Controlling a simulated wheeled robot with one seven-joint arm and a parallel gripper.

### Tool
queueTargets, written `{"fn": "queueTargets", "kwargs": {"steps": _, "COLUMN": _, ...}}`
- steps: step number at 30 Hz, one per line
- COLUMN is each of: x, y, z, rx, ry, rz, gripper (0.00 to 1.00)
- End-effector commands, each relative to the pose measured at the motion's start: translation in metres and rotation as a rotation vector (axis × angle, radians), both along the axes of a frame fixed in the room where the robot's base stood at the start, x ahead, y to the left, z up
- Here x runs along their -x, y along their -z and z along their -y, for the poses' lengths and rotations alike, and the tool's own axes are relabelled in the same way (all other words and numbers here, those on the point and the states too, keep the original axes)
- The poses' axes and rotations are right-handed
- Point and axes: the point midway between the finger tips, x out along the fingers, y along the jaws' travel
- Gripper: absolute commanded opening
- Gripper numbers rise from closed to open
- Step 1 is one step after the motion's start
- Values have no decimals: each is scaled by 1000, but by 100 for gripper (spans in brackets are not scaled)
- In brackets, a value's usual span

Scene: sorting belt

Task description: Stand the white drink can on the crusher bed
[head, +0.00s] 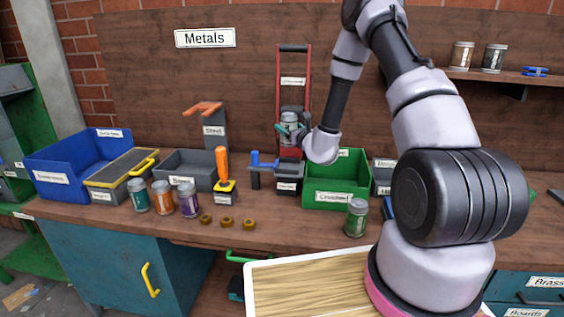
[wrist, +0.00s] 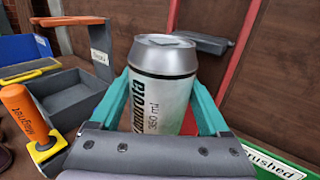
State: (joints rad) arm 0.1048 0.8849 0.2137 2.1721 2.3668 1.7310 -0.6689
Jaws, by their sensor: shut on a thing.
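The white drink can (wrist: 160,90) is upright between the teal fingers of my gripper (wrist: 162,100), which is shut on it. Its silver top and black lettering face the wrist camera. In the head view the can (head: 290,126) is inside the red frame of the crusher (head: 278,85), under its dark press block. The red crusher bed (head: 290,153) shows just below the can. My gripper hides part of the can's base, and I cannot tell whether it touches the bed.
A green crushed bin (head: 335,198) stands right of the crusher, with a green can (head: 356,217) in front. A blue-handled tool (head: 262,163) and an orange-handled magnet (head: 222,170) stand to the left. Several cans and brass rings line the bench's front.

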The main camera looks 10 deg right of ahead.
Motion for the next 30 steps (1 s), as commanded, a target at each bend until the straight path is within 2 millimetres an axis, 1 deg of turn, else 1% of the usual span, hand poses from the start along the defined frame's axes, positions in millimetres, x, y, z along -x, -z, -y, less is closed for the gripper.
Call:
{"fn": "queueTargets", "kwargs": {"steps": 3, "x": 1, "y": 23, "z": 0, "rx": -1, "ry": 1, "rz": -7, "gripper": 28}}
{"fn": "queueTargets", "kwargs": {"steps": 6, "x": 0, "y": 41, "z": 0, "rx": -1, "ry": 1, "rz": -4, "gripper": 28}}
{"fn": "queueTargets", "kwargs": {"steps": 9, "x": 0, "y": 51, "z": 0, "rx": 0, "ry": 1, "rz": -4, "gripper": 28}}
{"fn": "queueTargets", "kwargs": {"steps": 14, "x": 0, "y": 62, "z": 0, "rx": 0, "ry": 0, "rz": -2, "gripper": 28}}
{"fn": "queueTargets", "kwargs": {"steps": 20, "x": 1, "y": 92, "z": -1, "rx": 0, "ry": -1, "rz": -3, "gripper": 28}}
{"fn": "queueTargets", "kwargs": {"steps": 22, "x": 0, "y": 96, "z": -1, "rx": -1, "ry": 0, "rz": -1, "gripper": 28}}
{"fn": "queueTargets", "kwargs": {"steps": 30, "x": 0, "y": 96, "z": 0, "rx": -1, "ry": 0, "rz": -1, "gripper": 28}}
